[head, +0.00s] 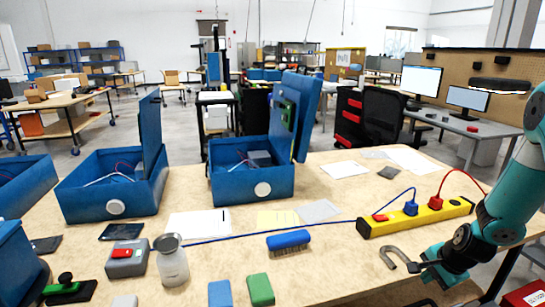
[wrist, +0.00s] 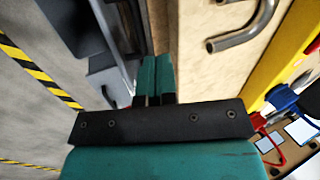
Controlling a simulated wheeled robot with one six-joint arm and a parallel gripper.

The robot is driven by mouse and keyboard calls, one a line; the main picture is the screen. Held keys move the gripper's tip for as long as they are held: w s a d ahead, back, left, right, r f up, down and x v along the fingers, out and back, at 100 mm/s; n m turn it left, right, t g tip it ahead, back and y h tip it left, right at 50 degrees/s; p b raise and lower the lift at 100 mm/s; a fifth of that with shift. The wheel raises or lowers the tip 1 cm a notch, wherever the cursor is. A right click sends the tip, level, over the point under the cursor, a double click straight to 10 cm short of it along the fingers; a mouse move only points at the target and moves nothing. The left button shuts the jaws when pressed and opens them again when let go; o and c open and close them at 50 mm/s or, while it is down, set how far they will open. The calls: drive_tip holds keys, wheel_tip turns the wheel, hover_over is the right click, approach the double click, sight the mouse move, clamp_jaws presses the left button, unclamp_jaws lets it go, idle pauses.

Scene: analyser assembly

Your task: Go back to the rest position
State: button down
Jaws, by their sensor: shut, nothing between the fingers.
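My gripper (head: 414,267) is at the lower right of the head view, low beside the front right part of the bench. In the wrist view its two teal fingers (wrist: 156,60) lie side by side, shut with nothing between them. They point along the bench edge, with the grey floor to the left. A bent grey metal hook (head: 389,252) lies on the bench close to my fingers in the head view. It also shows in the wrist view (wrist: 262,22), right of the fingers and apart from them.
A yellow power strip (head: 395,219) with blue and red plugs lies behind the hook. Open blue analyser cases (head: 230,188) stand farther left. A blue brush (head: 288,240), a silver-lidded jar (head: 172,265) and a green block (head: 260,290) are on the bench (head: 340,270).

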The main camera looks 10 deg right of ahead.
drive_tip(key=s+a+r+n+g+y, duration=0.1)
drive_tip(key=s+a+r+n+y, duration=0.15)
drive_tip(key=a+r+n, duration=1.2)
drive_tip(key=s+a+r+n+g, duration=0.1)
drive_tip(key=s+a+r+n, duration=0.3)
drive_tip(key=s+a, duration=0.5)
drive_tip(key=s+a+r+n+g, duration=0.2)
drive_tip(key=s+a+r+n, duration=0.2)
drive_tip(key=s+a+r, duration=0.5)
drive_tip(key=shift+s+r+y, duration=0.3)
drive_tip(key=shift+s+y, duration=0.15)
drive_tip(key=shift+s, duration=0.7)
